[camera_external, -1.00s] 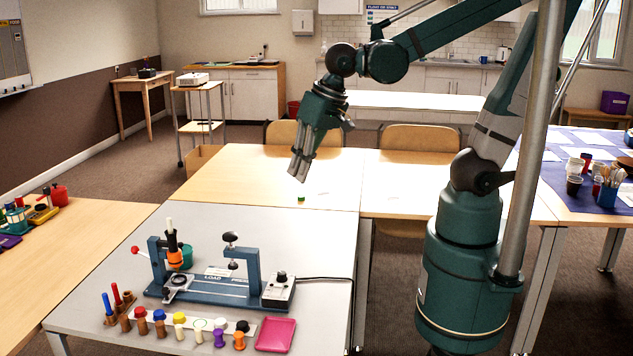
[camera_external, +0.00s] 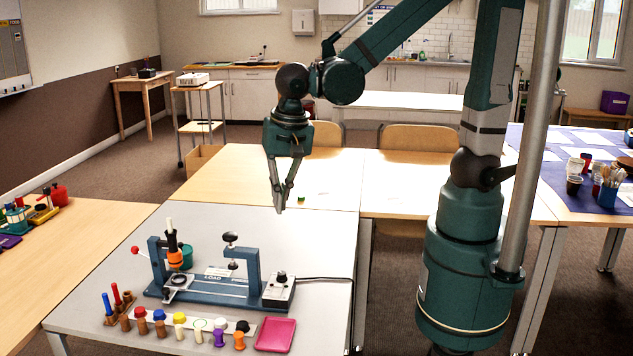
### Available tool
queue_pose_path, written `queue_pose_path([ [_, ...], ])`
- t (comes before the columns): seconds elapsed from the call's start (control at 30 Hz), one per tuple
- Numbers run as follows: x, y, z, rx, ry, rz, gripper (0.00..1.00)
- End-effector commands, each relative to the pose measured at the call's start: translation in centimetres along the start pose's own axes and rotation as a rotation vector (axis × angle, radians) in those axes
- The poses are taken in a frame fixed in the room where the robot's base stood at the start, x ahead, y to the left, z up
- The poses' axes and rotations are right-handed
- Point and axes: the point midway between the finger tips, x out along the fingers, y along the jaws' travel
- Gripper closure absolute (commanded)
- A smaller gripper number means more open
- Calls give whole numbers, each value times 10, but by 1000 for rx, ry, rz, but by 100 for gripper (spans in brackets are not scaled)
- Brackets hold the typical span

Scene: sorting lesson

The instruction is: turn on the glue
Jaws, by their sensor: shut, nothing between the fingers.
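A blue bench fixture (camera_external: 220,290) stands on the grey table. At its left post is a black and orange dispenser with a white tip (camera_external: 173,245), which may be the glue unit. At its right end is a white control box (camera_external: 279,291) with a dark knob (camera_external: 282,275) on top and a black cable running right. I cannot read its markings. My gripper (camera_external: 279,211) points down in the air above and behind the fixture, with its fingertips together and empty. It is apart from the knob and the dispenser.
A row of coloured pegs (camera_external: 180,319), a pink tray (camera_external: 275,335) and a small wooden rack (camera_external: 119,308) with red and blue sticks sit in front of the fixture. A small green and yellow piece (camera_external: 301,200) lies behind. The grey table's right rear is clear.

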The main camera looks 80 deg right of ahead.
Motion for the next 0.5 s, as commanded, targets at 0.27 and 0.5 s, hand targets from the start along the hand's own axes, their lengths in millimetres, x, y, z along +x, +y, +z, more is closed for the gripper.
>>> queue_pose_path([
  [0.27,19,-14,22,147,8,61,100],
  [0.5,37,-23,41,274,28,111,100],
])
